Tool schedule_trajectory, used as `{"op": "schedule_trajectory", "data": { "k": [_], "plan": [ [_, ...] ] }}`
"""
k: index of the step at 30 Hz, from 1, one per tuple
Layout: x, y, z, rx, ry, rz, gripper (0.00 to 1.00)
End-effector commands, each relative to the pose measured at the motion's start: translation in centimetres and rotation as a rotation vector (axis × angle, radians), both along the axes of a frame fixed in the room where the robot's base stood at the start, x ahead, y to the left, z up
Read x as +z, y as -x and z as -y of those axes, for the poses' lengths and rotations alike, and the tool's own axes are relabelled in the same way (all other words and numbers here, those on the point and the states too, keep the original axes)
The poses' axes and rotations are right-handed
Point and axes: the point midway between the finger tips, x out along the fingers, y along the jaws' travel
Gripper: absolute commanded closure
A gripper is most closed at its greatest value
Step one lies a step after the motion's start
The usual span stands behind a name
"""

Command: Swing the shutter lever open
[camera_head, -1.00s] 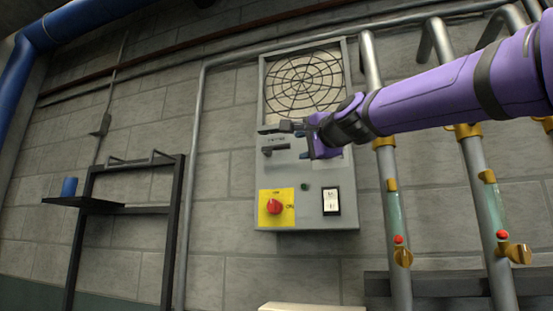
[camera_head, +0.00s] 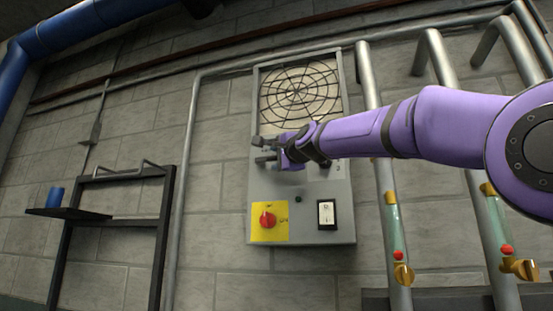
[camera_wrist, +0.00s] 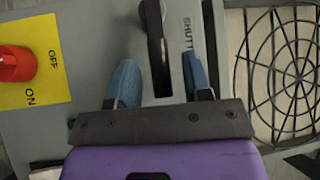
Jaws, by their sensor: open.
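The shutter lever is a dark bar with a grey pivot end; in the wrist view (camera_wrist: 156,45) it lies beside the "SHUTT..." lettering on the grey panel. In the head view the lever (camera_head: 264,159) shows only in part beside my gripper (camera_head: 270,149). My gripper is open, its two blue fingers on either side of the lever in the wrist view (camera_wrist: 160,72). The lever's lower end runs between the fingers towards the palm. I cannot tell whether either finger touches it. The round black grille (camera_head: 300,92) sits above the lever on the panel.
A red knob (camera_head: 267,219) on a yellow OFF/ON plate and a white switch (camera_head: 327,214) sit lower on the panel. Grey pipes (camera_head: 371,110) with brass-fitted sight tubes (camera_head: 393,225) stand at right. A dark rack (camera_head: 115,221) with a blue cup (camera_head: 55,197) stands at left.

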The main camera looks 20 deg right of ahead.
Motion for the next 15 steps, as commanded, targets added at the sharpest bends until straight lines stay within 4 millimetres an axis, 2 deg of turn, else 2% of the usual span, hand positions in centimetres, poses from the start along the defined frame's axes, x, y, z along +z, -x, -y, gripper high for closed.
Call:
{"op": "schedule_trajectory", "data": {
  "k": [5,14,15],
  "plan": [
    [0.11,-0.94,-0.15,0.0,0.001,0.0,0.55],
    [0.15,-1.03,-0.18,0.0,0.0,0.0,0.55],
    [0.15,-1.02,-0.18,0.0,0.001,0.0,0.64]
  ]
}}
